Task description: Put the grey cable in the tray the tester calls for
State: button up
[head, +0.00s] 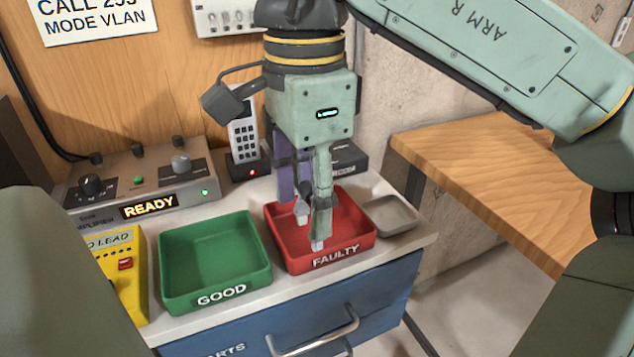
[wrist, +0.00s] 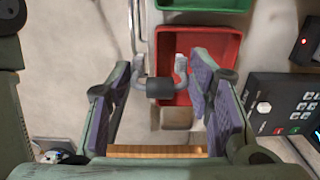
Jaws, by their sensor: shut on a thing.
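In the wrist view the cable shows a dark middle piece (wrist: 160,88) between the fingers and a pale plug end over the red tray (wrist: 221,48). I cannot tell whether it touches the tray. The empty green tray marked GOOD (head: 215,295) is to the left. The yellow tester (head: 129,290) is partly cut off; its display ends in "O LEAD".
A grey box reading READY (head: 150,207) stands behind the green tray. A handset (head: 243,140) and a dark keypad box (wrist: 285,103) stand behind the red tray. A small grey dish (head: 391,214) is at its right. A blue drawer with a handle (head: 313,333) is below.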

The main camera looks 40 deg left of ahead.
jog(key=w+a+f, duration=0.1)
jog(key=w+a+f+p, duration=0.1)
jog(key=w, duration=0.1)
jog(key=w+a+f, duration=0.1)
jog(key=w, duration=0.1)
jog(key=shift+a+f+p, duration=0.15)
jog(key=shift+f+p, duration=0.2)
jog(key=shift+f, duration=0.2)
jog(key=shift+f, duration=0.1)
jog(key=shift+f+b, duration=0.4)
jog(key=shift+f, duration=0.15)
jog(key=o, duration=1.1)
jog(key=shift+r, duration=0.1)
